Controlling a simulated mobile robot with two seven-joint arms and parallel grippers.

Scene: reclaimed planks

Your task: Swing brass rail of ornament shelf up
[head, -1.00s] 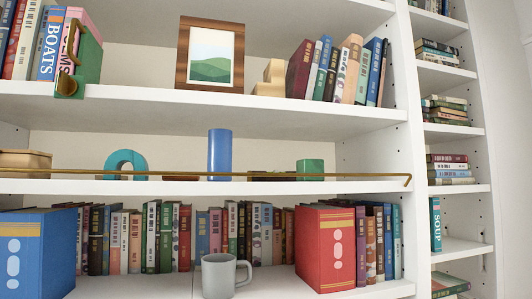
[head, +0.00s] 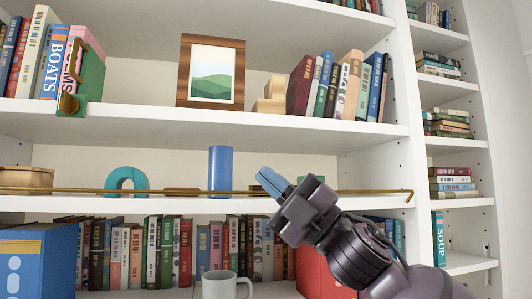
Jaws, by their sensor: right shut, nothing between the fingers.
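The brass rail (head: 150,190) runs level across the front of the ornament shelf (head: 80,204), low near the board, with a short bent end at the right. Behind it stand a blue cylinder (head: 220,168), a teal arch (head: 126,179) and a tan box (head: 26,179). My right gripper (head: 268,182) reaches in from the lower right, its blue fingertips shut and empty. The tips appear just in front of or above the rail; I cannot tell whether they touch it. The gripper hides part of the shelf's right side. My left gripper is not in view.
The shelf above holds a framed picture (head: 211,72) and books. Below are a grey mug (head: 226,285), a blue binder (head: 36,262), a row of books and a red binder (head: 315,274) partly behind my arm. A white upright (head: 428,150) stands at the right.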

